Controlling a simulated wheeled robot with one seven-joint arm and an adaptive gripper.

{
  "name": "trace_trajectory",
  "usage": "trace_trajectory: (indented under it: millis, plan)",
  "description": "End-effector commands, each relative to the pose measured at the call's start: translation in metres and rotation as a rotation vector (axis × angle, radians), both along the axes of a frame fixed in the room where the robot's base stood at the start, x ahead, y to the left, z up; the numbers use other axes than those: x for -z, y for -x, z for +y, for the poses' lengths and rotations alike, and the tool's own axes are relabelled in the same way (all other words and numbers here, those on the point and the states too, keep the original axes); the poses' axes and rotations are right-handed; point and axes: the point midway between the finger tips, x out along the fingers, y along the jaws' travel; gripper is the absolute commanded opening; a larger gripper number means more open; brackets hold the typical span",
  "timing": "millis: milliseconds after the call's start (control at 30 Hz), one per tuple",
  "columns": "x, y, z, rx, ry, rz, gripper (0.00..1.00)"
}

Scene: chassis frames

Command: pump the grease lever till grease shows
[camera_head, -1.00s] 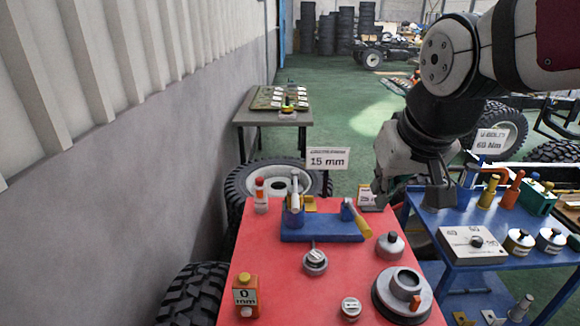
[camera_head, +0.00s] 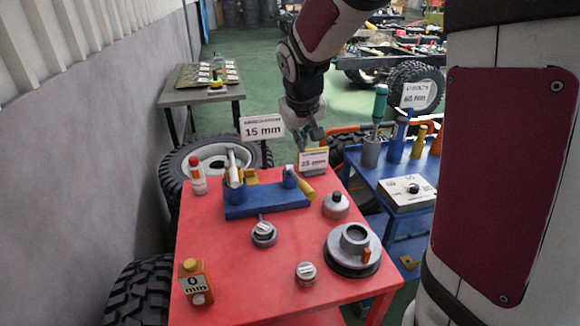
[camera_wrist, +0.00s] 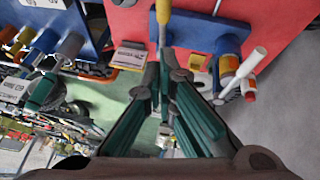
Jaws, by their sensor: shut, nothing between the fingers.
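A blue base (camera_head: 268,206) on the red table carries two blue posts. The left post (camera_head: 234,192) has a white-handled lever standing nearly upright. The right post has a yellow-handled lever (camera_head: 302,188) slanting down to the right. Which one is the grease lever, I cannot tell. In the wrist view the yellow handle (camera_wrist: 163,18) is at top centre and the white handle (camera_wrist: 247,66) at right. My gripper (camera_head: 312,140) is beyond the red table's far edge, above the 25 mm card. In the wrist view its fingers (camera_wrist: 168,68) are shut and empty, pointing towards the yellow handle. I see no grease.
The red table (camera_head: 215,255) also holds a red-capped bottle (camera_head: 198,178), an orange 0 mm container (camera_head: 194,284), a grey round fitting (camera_head: 354,250) and small grey pots. The 25 mm card (camera_head: 313,162) stands at the far edge. A blue tool table (camera_head: 400,228) is at right.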

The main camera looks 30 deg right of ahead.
Motion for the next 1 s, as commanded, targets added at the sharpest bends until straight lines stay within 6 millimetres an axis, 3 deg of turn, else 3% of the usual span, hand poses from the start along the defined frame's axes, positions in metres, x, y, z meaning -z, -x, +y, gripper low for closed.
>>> trace_trajectory:
  millis: [233,367,833,1000]
  plan:
    - [0.002,0.000,0.000,0.000,0.000,0.001,0.00]
    - [0.013,-0.005,-0.003,0.001,-0.001,0.004,0.00]
    - [0.091,-0.040,-0.023,0.003,-0.001,0.004,0.00]
    - [0.112,-0.030,-0.026,0.001,-0.001,0.005,0.00]
